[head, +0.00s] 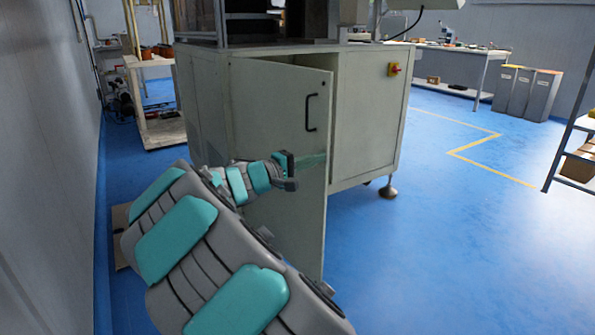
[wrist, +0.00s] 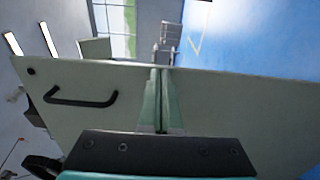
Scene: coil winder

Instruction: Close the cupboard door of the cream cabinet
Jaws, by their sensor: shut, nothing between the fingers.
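The cream cabinet (head: 370,115) stands in the middle of the head view. Its cupboard door (head: 280,105) is partly open, swung out towards me, with a dark gap showing above its top edge. A black bar handle (head: 311,112) sits near the door's free right edge, and shows at left in the wrist view (wrist: 80,99). My gripper (head: 322,160) is shut and empty, its teal fingers lying across the door's outer face below the handle. In the wrist view the fingers (wrist: 161,80) point towards the door's free edge. I cannot tell whether they touch the door.
A red and yellow switch (head: 394,69) is on the cabinet front. A grey wall (head: 45,150) runs close on the left. Grey bins (head: 528,92) and a workbench (head: 450,50) stand at the back right. The blue floor (head: 430,230) right of the door is clear.

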